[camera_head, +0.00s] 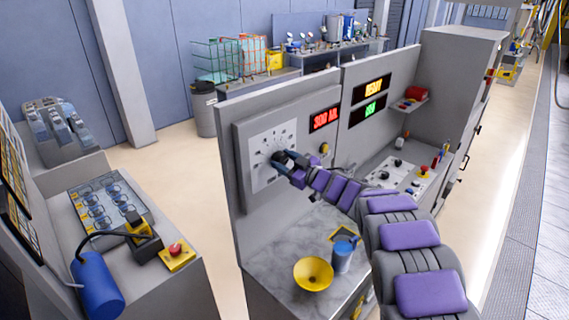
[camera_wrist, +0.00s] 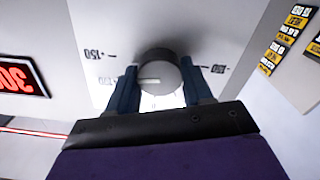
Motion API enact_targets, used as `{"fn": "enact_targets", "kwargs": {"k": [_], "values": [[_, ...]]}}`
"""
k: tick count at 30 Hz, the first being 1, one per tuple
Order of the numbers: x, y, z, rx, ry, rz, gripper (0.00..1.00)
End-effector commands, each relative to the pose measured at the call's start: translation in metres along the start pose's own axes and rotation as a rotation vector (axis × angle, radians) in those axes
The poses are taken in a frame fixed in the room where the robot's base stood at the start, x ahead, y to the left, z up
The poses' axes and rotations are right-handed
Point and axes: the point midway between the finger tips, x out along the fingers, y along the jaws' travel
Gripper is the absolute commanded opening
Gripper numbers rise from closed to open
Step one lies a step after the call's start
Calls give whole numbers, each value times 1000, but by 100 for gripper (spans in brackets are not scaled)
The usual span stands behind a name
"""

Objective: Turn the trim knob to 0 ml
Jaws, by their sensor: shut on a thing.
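The trim knob (camera_wrist: 160,72) is a round grey knob on a white dial plate (camera_head: 262,178) on the upright panel. In the wrist view my gripper (camera_wrist: 160,92) has one dark blue finger on each side of it and is shut on it. The pale pointer line on the knob points left in that view, near faint marks below an upside-down label that seems to read +150. Another upside-down label, seemingly -150, is at the right. In the head view my gripper (camera_head: 285,160) hides most of the knob. The red display (camera_head: 325,118) seems to read 300 ML.
An amber display (camera_head: 372,88) and a green display (camera_head: 369,111) sit right of the dial. Below are a yellow funnel (camera_head: 313,274) and a blue jug (camera_head: 343,257) on the marble-look counter. A button console (camera_head: 397,173) is at the right. The air before the panel's left part is clear.

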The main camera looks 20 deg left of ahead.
Motion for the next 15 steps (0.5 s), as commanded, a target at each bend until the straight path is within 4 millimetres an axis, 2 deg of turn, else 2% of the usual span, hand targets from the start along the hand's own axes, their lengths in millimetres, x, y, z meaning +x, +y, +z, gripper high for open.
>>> {"fn": "enact_targets", "kwargs": {"k": [15], "values": [[-1, -2, 2, -478, 1, 1, 20]]}}
